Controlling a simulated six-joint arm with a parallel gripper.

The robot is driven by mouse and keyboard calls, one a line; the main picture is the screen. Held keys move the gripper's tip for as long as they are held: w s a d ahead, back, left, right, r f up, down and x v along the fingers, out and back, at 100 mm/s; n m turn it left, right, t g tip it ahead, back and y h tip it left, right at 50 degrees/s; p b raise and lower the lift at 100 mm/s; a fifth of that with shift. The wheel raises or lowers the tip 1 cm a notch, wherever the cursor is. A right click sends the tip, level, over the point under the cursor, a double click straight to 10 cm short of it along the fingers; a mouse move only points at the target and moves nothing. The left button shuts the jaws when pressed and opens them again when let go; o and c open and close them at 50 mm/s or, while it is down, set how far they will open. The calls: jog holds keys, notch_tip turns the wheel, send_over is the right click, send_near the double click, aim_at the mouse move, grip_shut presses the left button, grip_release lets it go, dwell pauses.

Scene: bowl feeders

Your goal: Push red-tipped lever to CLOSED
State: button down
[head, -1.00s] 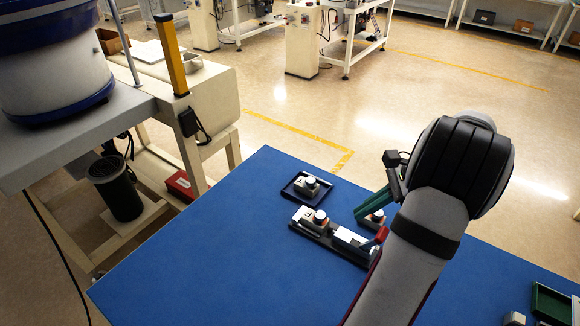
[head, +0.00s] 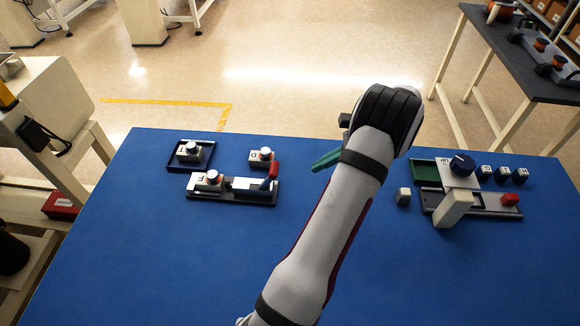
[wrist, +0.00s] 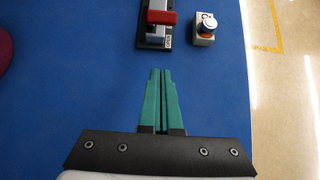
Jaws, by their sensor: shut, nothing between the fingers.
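The red-tipped lever (head: 271,174) has a blue shaft and stands tilted at the right end of a dark base plate (head: 234,199) on the blue table. In the wrist view its red tip (wrist: 162,17) shows at the top, beyond the fingers. A small white label (wrist: 168,42) lies at the near end of its base; I cannot read it surely. My gripper (head: 314,168) is to the right of the lever in the head view, apart from it. Its green fingers (wrist: 160,72) are shut and empty, pointing towards the lever's base.
A grey block with a round knob (head: 262,156) stands just behind the lever. Another knob block sits in a dark tray (head: 177,163) at the back left. On the right are a green tray (head: 424,172) and a blue-knobbed fixture (head: 461,167). The table front is clear.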

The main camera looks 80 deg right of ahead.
aim_at(270, 175)
jog(key=x, duration=0.6)
jog(key=w+r, duration=0.2)
jog(key=w, duration=0.1)
jog(key=shift+w, duration=0.25)
jog(key=shift+w+r+g, duration=0.25)
jog(key=shift+g, duration=0.15)
